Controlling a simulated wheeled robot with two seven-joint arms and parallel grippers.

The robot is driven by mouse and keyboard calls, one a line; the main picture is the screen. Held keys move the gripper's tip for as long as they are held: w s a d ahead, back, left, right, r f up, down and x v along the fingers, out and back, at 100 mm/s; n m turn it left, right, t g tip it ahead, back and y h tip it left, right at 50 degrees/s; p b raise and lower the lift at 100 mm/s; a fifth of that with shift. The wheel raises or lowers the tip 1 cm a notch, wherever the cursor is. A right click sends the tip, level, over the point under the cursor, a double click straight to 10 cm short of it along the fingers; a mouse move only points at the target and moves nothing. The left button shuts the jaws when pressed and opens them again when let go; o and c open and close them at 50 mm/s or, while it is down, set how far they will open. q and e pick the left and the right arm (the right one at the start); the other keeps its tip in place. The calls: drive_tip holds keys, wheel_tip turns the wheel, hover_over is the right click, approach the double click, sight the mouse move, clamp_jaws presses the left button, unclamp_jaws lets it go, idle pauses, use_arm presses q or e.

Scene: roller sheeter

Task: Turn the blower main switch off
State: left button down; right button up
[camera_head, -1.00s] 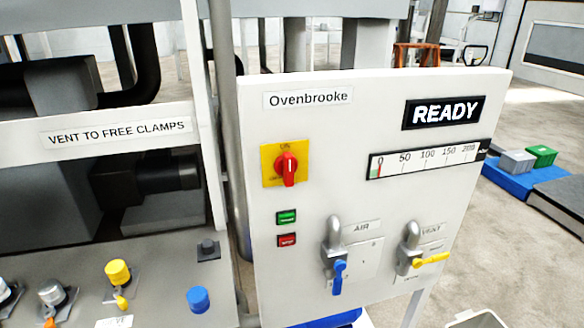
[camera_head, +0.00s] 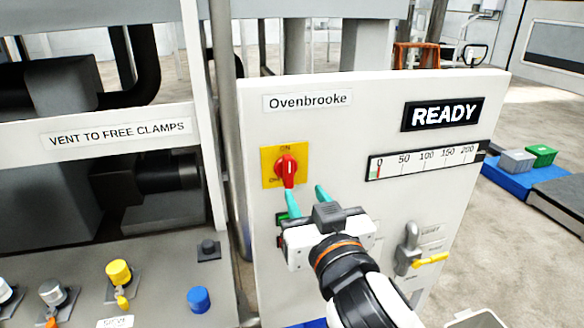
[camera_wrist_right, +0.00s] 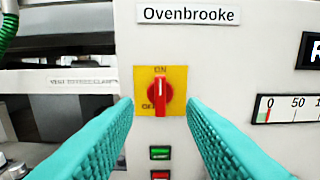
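The main switch is a red rotary knob (camera_head: 286,168) on a yellow plate on the white Ovenbrooke panel. It also shows in the right wrist view (camera_wrist_right: 161,94), with "ON" above it and "OFF" at its lower left. Its grip stands upright, with a white mark at the top under "ON". My right gripper (camera_head: 307,195) is open and empty, just below and right of the knob in the head view. In the wrist view its two teal fingers (camera_wrist_right: 160,104) reach toward the panel, one on each side of the knob, with no visible contact. My left gripper is not in view.
Green (camera_wrist_right: 160,153) and red (camera_wrist_right: 160,175) buttons sit below the switch. A yellow-handled vent valve (camera_head: 430,259) is at the panel's lower right. My right arm hides the air valve. A "READY" display (camera_head: 443,113) and gauge (camera_head: 424,160) are to the right.

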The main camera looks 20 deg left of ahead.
sight(290, 168)
drive_tip(key=p+x, duration=0.2)
drive_tip(key=x, duration=0.5)
drive_tip(key=shift+w+a+r, duration=0.1)
drive_tip(key=shift+w+a, duration=0.1)
drive_tip(key=shift+w, duration=0.1)
drive_tip(key=shift+w+a, duration=0.4)
drive_tip(key=shift+w, duration=0.2)
clamp_jaws()
